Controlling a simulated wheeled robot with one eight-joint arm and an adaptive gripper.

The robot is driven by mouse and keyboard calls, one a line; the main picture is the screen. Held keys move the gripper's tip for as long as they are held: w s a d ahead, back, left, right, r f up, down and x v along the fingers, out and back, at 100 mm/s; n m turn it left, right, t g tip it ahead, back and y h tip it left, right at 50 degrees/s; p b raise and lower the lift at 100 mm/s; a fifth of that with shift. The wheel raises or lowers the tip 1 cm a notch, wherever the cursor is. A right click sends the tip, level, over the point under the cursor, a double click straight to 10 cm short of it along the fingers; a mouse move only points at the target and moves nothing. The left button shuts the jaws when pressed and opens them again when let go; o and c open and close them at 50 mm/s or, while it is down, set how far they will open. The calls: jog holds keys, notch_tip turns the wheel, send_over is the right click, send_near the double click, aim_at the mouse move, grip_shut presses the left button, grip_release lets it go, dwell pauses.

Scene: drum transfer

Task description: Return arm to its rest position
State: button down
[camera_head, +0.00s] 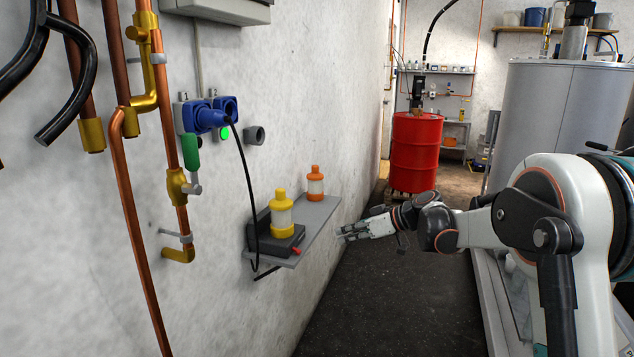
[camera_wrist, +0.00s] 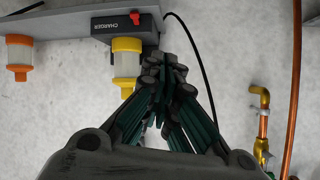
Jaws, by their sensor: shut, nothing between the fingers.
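My arm (camera_head: 545,205) reaches in from the right in the head view, with my gripper (camera_head: 341,233) held out toward the wall shelf. The gripper is shut and empty, a little right of the shelf and apart from it. In the wrist view its fingers (camera_wrist: 165,85) are together, and they overlap the yellow-capped container in the picture. No rest mark or cradle for the arm shows.
A grey wall shelf (camera_head: 318,216) holds a black charger (camera_head: 262,226) with a yellow-capped container (camera_head: 281,217) on it, and an orange-capped container (camera_head: 315,186). A black cable (camera_head: 246,180) hangs from the blue plug. A red drum (camera_head: 416,150) and a grey tank (camera_head: 540,110) stand behind. Dark floor is clear.

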jog(key=s+d+r+m+h, duration=0.2)
jog(key=s+r+m+h, duration=0.1)
jog(key=s, duration=0.8)
jog(key=s+d+r+m+h, duration=0.2)
jog(key=s+r, duration=0.1)
jog(key=s, duration=0.7)
jog(key=s+d+f+m+h, duration=0.1)
jog(key=s+d+f+h, duration=0.1)
jog(key=s, duration=0.5)
jog(key=s+d+f+m+t+h, duration=0.1)
jog(key=s+d+f+m+h, duration=0.1)
jog(key=s, duration=0.6)
jog(key=s+d+f+m+t+h, duration=0.1)
jog(key=s+d+f+m, duration=0.1)
jog(key=s, duration=0.5)
jog(key=shift+s+d+h, duration=0.25)
jog(key=shift+d+h, duration=0.15)
jog(key=shift+d, duration=0.45)
